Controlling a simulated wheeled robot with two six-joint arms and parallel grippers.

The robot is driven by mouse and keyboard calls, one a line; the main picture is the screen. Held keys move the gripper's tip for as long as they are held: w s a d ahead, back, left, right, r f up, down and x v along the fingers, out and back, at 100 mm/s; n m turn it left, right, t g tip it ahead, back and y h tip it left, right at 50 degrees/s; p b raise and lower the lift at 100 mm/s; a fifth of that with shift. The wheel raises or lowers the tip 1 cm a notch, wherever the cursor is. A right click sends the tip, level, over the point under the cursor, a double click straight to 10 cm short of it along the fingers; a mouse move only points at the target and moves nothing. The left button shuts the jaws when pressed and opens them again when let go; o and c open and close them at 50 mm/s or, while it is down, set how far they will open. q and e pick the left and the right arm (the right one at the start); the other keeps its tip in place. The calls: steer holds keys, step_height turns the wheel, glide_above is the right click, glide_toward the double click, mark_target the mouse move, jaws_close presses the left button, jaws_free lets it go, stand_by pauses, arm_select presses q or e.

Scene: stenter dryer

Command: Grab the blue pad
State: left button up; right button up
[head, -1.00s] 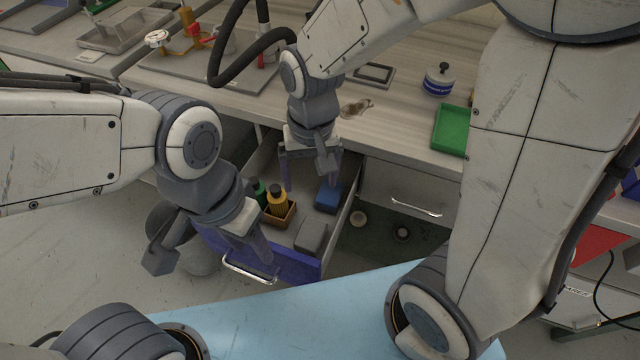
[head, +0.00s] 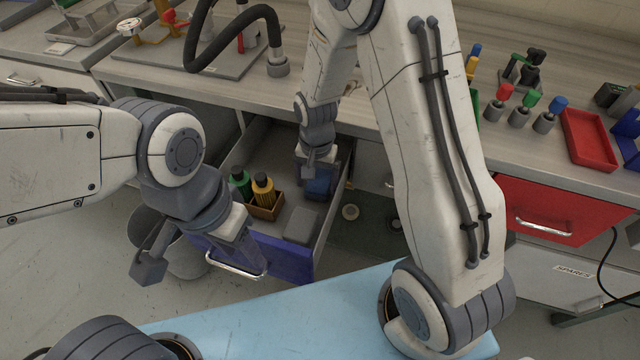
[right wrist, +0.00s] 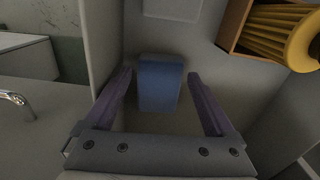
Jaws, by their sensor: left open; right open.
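The blue pad (head: 317,188) lies at the right rear of the open drawer (head: 285,256). In the head view my right gripper (head: 318,178) reaches down into the drawer over it and partly hides it. In the right wrist view the pad (right wrist: 160,83) sits between the two fingers of my open right gripper (right wrist: 160,77), with a gap on each side. My left gripper (head: 200,263) is open and empty near the drawer's front handle (head: 236,268). I cannot tell whether one of its fingers touches the drawer front.
The drawer also holds a wooden box (head: 266,211) with green and yellow bottles, and a grey block (head: 301,224). The drawer's right wall (head: 333,213) is close to the pad. The worktop edge (head: 250,104) is behind my right gripper.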

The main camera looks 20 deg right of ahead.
step_height(320, 180, down, 2)
steer(key=shift+f, duration=0.1)
steer(key=shift+c, duration=0.3)
steer(key=c, duration=1.1)
steer(key=shift+o, duration=0.2)
steer(key=shift+r, duration=0.2)
